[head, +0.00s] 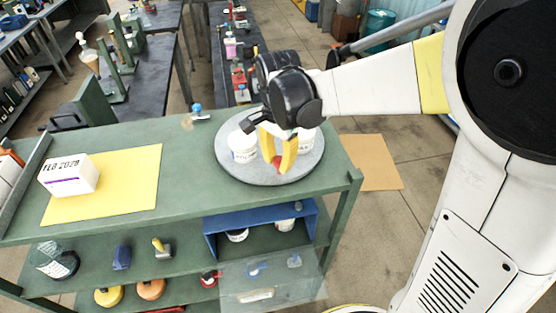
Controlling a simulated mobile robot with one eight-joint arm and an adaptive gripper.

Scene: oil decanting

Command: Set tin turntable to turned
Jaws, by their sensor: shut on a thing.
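The tin turntable (228,171) is a round grey disc on the green bench top, near its right end. A white tin (242,147) with dark lettering stands on its left part. A second white tin (306,141) stands on its right part, partly hidden by my gripper. My gripper (277,163) reaches down over the disc between the two tins. Its yellow fingers are shut on a small red piece (277,161) at the turntable, mostly hidden between the fingertips. I cannot tell how that piece joins the disc.
A white box (70,174) marked FEB 2028 sits on a yellow mat (120,195) at the left. A small blue-topped item (197,111) stands at the bench's back edge. A blue open shelf box (210,238) and several tools lie below. The bench between mat and turntable is clear.

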